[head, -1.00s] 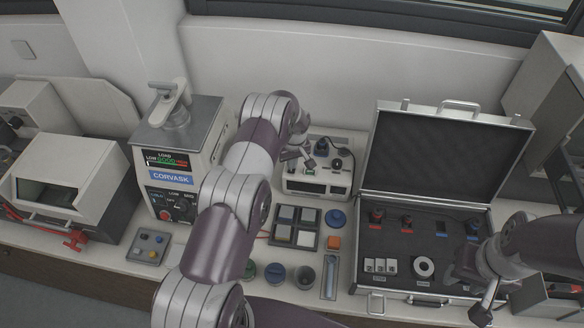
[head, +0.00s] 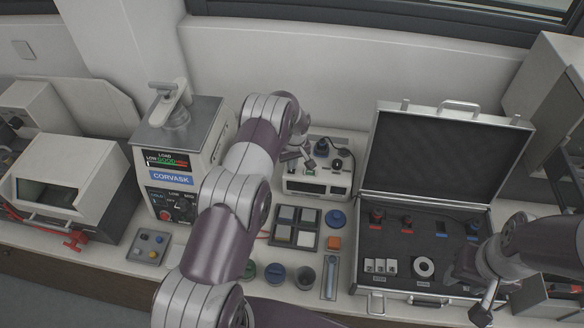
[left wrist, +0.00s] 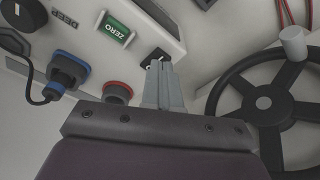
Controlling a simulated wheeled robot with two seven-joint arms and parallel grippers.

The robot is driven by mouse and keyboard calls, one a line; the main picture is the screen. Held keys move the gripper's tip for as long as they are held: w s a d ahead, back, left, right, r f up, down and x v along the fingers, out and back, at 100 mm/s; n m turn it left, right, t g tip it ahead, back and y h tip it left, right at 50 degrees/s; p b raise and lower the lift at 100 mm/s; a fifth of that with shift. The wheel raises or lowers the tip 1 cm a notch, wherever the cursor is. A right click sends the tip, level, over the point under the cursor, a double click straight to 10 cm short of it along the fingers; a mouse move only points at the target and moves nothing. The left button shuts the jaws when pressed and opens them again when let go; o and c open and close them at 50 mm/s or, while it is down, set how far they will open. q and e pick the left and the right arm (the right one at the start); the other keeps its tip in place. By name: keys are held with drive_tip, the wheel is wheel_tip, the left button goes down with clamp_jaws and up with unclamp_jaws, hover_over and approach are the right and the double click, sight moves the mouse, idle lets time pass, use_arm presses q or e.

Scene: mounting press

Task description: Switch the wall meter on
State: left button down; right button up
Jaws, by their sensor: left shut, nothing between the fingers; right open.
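The meter is a pale box (head: 318,180) at the back of the bench against the wall in the head view, left of the open case. In the left wrist view its panel (left wrist: 85,20) shows a green ZERO button (left wrist: 114,29), a black rocker switch (left wrist: 155,57), a blue plug with a black cable (left wrist: 66,72) and a red-ringed socket (left wrist: 117,93). My left gripper (head: 309,164) is shut and empty over the meter's top; its fingertips (left wrist: 159,64) are at the switch and partly cover it. Contact cannot be told. My right gripper (head: 483,308) is open beside the case.
The CORVASK press (head: 175,150) stands left of my left arm; its handwheel (left wrist: 265,104) shows in the left wrist view. An open case (head: 365,285) with several parts lies to the right. A tray of square pads (head: 296,228) and several cups sit in front of the meter.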

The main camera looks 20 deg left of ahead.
use_arm(q)
drive_tip(key=shift+f+b, duration=0.85)
idle(0.8)
drive_tip(key=shift+r+p, duration=1.55)
drive_tip(key=shift+r, duration=2)
drive_tip(key=shift+f, duration=0.1)
